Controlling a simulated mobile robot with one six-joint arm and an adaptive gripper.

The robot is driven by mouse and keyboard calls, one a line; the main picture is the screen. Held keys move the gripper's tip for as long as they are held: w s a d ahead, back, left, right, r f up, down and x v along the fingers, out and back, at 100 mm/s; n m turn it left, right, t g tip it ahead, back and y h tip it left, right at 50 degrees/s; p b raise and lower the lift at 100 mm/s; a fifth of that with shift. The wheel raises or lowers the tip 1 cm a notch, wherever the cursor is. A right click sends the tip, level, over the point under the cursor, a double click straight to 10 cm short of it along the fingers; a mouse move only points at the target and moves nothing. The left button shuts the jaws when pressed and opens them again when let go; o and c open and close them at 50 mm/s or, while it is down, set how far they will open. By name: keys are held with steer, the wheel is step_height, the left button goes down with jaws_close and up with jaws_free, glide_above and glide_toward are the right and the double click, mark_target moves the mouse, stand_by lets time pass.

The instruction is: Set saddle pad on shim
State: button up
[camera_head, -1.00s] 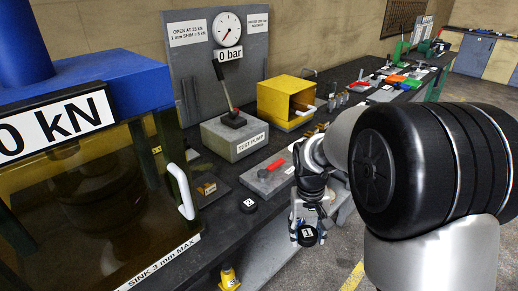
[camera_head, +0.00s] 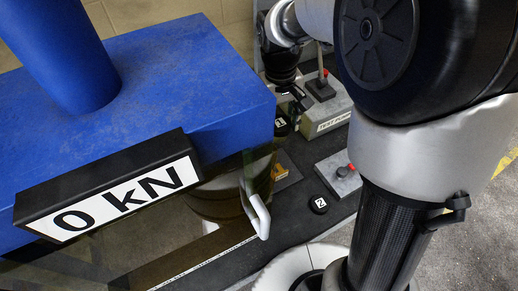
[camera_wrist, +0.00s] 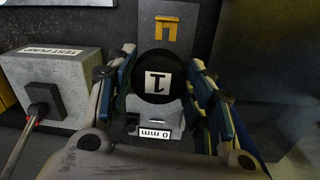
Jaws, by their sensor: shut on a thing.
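My gripper (camera_wrist: 165,92) is shut on a round black saddle pad (camera_wrist: 153,88) with a white label reading 1, seen between the fingers in the wrist view. In the head view my gripper (camera_head: 287,98) hangs above the bench, just right of the blue press, with the pad's label (camera_head: 281,122) showing under it. A second black pad labelled 2 (camera_head: 319,204) lies on the bench. I cannot tell which piece is the shim.
The blue press (camera_head: 150,75) with its 0 kN display (camera_head: 110,203) and white door handle (camera_head: 257,212) fills the left. The test pump (camera_head: 328,108) stands behind, also at left in the wrist view. A grey block with a red knob (camera_head: 340,174) sits on the bench.

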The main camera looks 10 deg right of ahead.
step_height(320, 180, down, 20)
steer(key=b, duration=0.5)
steer(key=shift+r+b, duration=0.15)
steer(key=shift+b, duration=0.2)
steer(key=shift+s, duration=0.1)
steer(key=shift+f+b, duration=0.3)
steer(key=shift+f, duration=0.15)
steer(key=o, duration=1)
steer(key=shift+o, duration=0.4)
step_height(320, 180, up, 13)
steer(key=p, duration=0.4)
steer(key=shift+a, duration=0.45)
steer(key=shift+s+f, duration=0.1)
steer(key=shift+s, duration=0.05)
